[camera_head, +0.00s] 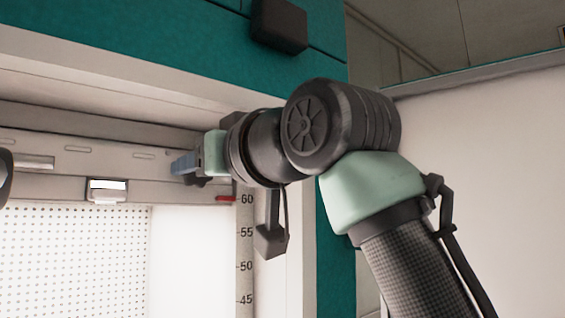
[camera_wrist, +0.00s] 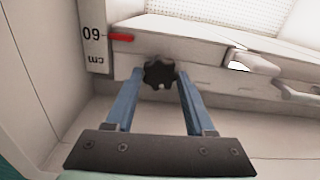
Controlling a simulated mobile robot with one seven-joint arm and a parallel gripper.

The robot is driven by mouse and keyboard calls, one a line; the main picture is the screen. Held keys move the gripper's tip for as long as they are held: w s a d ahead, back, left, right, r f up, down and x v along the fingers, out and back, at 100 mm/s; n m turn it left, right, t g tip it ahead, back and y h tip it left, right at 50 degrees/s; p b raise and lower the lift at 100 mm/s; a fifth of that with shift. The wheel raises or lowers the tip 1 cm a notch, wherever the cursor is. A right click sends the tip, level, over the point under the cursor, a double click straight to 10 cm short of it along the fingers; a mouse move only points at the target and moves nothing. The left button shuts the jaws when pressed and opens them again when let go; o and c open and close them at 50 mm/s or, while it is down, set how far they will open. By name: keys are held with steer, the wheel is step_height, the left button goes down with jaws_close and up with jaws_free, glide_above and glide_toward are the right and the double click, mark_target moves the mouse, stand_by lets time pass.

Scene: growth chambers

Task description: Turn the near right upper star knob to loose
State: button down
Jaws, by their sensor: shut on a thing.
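The black star knob (camera_wrist: 160,73) sits on a pale rail in the wrist view, between the tips of my gripper's two blue fingers. My gripper (camera_wrist: 159,78) is shut on the knob, one finger on each side. In the head view my gripper (camera_head: 184,165) reaches left from my wrist to the rail at the upper right of the chamber opening. The knob is mostly hidden there, and which way it is turned cannot be read.
A ruler scale (camera_head: 245,250) with a red pointer (camera_head: 226,198) near 60 stands beside the rail. A white-lit latch (camera_head: 107,189) sits further left on the rail. A perforated white panel (camera_head: 75,260) is below. The teal chamber frame (camera_head: 335,255) is close to my arm.

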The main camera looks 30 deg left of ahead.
steer(key=shift+s+f+n+p, duration=0.1)
steer(key=shift+n+p, duration=0.3)
steer(key=shift+n, duration=3.25)
steer(key=shift+s+f+n+p, duration=0.1)
steer(key=shift+n+p, duration=0.3)
steer(key=shift+n, duration=3.25)
steer(key=shift+c, duration=1.2)
jaws_free()
